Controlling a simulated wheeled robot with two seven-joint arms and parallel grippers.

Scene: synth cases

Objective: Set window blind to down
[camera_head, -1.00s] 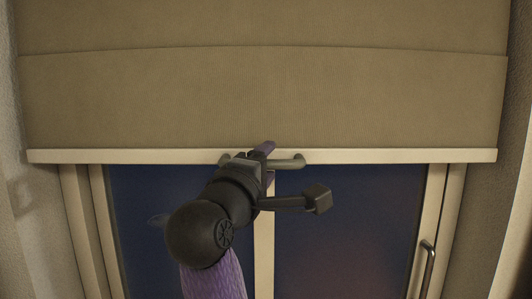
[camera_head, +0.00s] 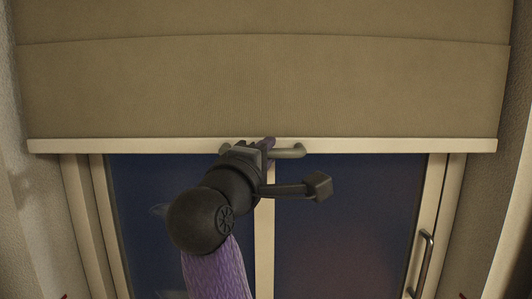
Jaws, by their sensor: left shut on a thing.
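The beige fabric window blind (camera_head: 265,85) covers the upper part of the window. Its pale bottom bar (camera_head: 400,145) runs level across, with a grey handle (camera_head: 292,152) at its middle. My left gripper (camera_head: 262,148) is at the left-centre part of this handle and is shut on it. The gripper and its dark wrist hide the handle's left part. My right gripper is not in view.
Below the bar the dark window panes (camera_head: 345,225) are uncovered, split by a pale central post (camera_head: 264,240). A metal window handle (camera_head: 424,262) stands at the lower right. Walls flank both sides.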

